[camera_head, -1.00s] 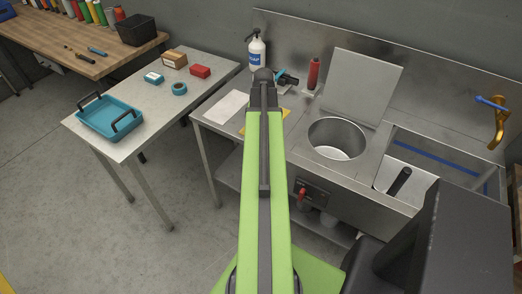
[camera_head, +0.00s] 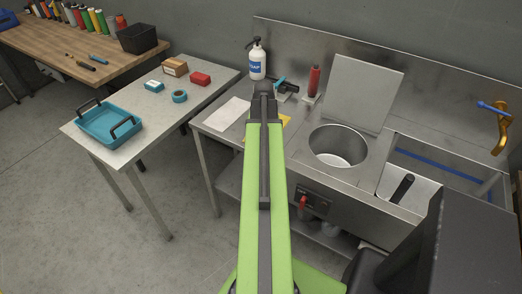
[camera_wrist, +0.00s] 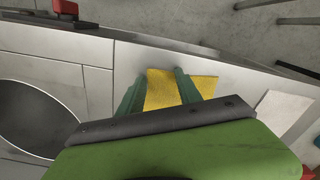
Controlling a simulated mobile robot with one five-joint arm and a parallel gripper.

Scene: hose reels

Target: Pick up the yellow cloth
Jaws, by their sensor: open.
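The yellow cloth (camera_wrist: 172,90) lies flat on the steel counter, in the middle of the wrist view. In the head view only a yellow edge of the cloth (camera_head: 287,120) shows beside my arm, which hides the rest. My gripper (camera_wrist: 161,73) is open, with its two green fingers over the cloth, one toward its left edge and one across its middle. Nothing is held between the fingers. I cannot tell the height of the fingertips above the cloth. My arm hides the gripper in the head view.
A round basin (camera_head: 338,146) and a rectangular sink (camera_head: 446,168) lie right of the cloth. A white sheet (camera_head: 228,113) lies left of it. A soap bottle (camera_head: 257,62) and a red bottle (camera_head: 314,82) stand behind. A side table (camera_head: 152,128) holds a teal tray (camera_head: 88,129).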

